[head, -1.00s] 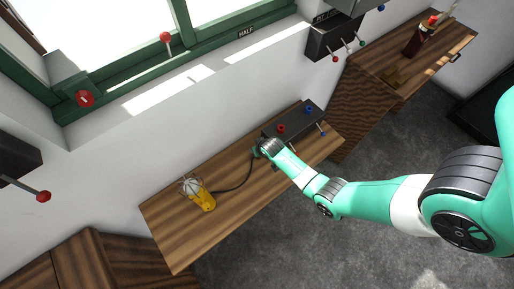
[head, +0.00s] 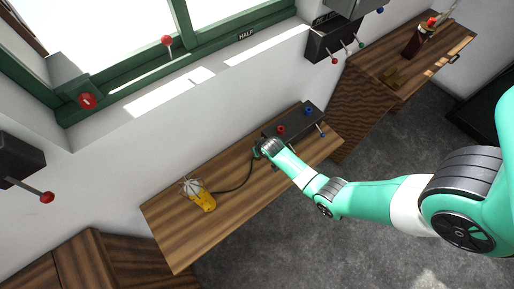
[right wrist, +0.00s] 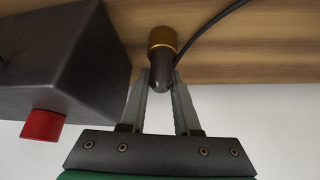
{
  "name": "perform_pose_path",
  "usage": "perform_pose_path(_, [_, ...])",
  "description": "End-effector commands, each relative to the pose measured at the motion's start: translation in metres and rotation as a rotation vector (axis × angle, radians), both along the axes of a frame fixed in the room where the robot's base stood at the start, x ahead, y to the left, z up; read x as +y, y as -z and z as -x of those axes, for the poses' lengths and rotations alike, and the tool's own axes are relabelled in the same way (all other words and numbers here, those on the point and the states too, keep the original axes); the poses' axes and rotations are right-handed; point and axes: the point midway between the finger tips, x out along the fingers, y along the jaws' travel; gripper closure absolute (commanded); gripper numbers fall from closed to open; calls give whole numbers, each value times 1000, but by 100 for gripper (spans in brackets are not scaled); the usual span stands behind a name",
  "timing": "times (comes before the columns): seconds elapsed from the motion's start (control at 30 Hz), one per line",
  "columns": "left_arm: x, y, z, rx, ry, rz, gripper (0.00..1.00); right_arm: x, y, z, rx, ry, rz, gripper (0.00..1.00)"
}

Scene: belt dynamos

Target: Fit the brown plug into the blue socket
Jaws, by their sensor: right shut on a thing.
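The plug (right wrist: 162,48) is a dark cylinder with a brown-gold band, with a black cable running from it. My right gripper (right wrist: 160,85) is shut on the plug's dark end, close to the wooden shelf. In the head view my right gripper (head: 259,151) is at the near left end of a dark box, and the plug there is mostly hidden. The blue socket (head: 309,110) is on the box's top, toward the far right end. It is not visible in the right wrist view. My left gripper is not in view.
The dark box (head: 297,125) also bears a red socket (head: 281,128), seen in the right wrist view (right wrist: 42,125) too. A yellow caged lamp (head: 204,201) lies on the wooden shelf (head: 172,240), joined to the cable (head: 238,185). A black lever box (head: 329,38) hangs above.

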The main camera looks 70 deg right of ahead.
Motion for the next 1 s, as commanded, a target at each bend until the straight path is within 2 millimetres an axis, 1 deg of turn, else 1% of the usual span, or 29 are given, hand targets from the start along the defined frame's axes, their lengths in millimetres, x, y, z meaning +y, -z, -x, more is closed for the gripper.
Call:
perform_pose_path(0.63, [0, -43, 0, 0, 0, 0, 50, 0, -44, 0, 0, 0, 0, 100])
perform_pose_path(0.7, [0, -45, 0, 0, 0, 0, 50, 0, -46, 0, 0, 0, 0, 100])
perform_pose_path(1.0, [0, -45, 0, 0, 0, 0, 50, 0, -46, 0, 0, -2, 0, 100])
